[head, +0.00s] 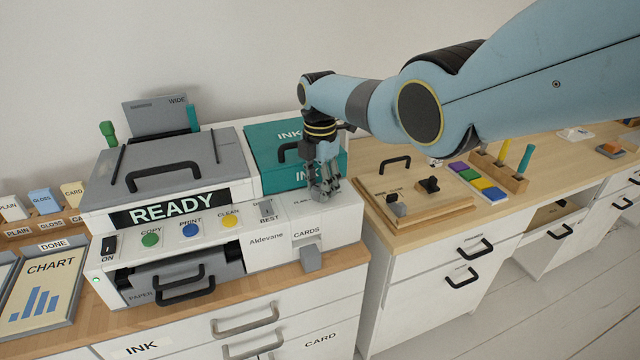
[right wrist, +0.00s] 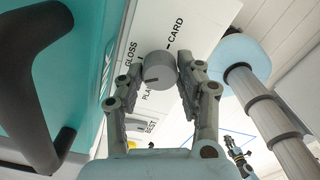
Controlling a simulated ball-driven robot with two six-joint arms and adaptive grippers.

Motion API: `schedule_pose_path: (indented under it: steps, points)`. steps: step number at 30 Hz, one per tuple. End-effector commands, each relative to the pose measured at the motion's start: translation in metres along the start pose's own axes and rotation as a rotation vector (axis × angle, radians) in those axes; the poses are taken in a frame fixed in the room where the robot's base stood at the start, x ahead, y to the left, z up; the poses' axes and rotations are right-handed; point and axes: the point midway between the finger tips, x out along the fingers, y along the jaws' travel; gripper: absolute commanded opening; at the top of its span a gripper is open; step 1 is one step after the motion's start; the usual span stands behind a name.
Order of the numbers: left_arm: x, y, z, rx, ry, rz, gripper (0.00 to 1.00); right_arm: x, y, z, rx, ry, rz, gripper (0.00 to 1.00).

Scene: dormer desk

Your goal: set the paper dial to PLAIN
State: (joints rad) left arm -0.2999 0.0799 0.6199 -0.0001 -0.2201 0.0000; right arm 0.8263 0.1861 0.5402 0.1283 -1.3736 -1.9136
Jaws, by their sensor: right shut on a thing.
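The paper dial (right wrist: 158,70) is a round grey knob on the printer's white top. In the right wrist view the labels GLOSS (right wrist: 130,55), CARD (right wrist: 175,30) and PLAIN (right wrist: 147,92) stand around it. A dark line on the knob's face points toward the lower left, near PLAIN. My right gripper (head: 325,190) reaches down onto the printer's right end; it also shows in the right wrist view (right wrist: 160,74), its two fingers shut on the dial from both sides. PLAIN is partly hidden by the knob. In the head view the gripper hides the dial.
The printer (head: 265,250) has a READY display (head: 165,208), several coloured buttons and a quality slider (head: 266,209). The teal ink cover (head: 270,160) stands close behind my right gripper. A wooden board with knobs (head: 410,200) lies to the right, across a gap.

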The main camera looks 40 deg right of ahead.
Motion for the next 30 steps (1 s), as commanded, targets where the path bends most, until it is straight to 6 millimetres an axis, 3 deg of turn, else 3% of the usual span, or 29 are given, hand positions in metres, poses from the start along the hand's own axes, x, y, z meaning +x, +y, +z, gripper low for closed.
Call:
schedule_pose_path:
  steps: [18, 30]
  points:
    - [-0.0009, 0.0002, -0.0001, 0.0, 0.0, 0.0, 0.0, -0.0018, 0.002, -0.0001, -0.579, -0.001, 0.004, 0.04]
    - [-0.0008, 0.0002, -0.0001, 0.0, 0.0, 0.0, 0.0, -0.0018, 0.0019, -0.0001, -0.865, -0.002, 0.004, 0.04]
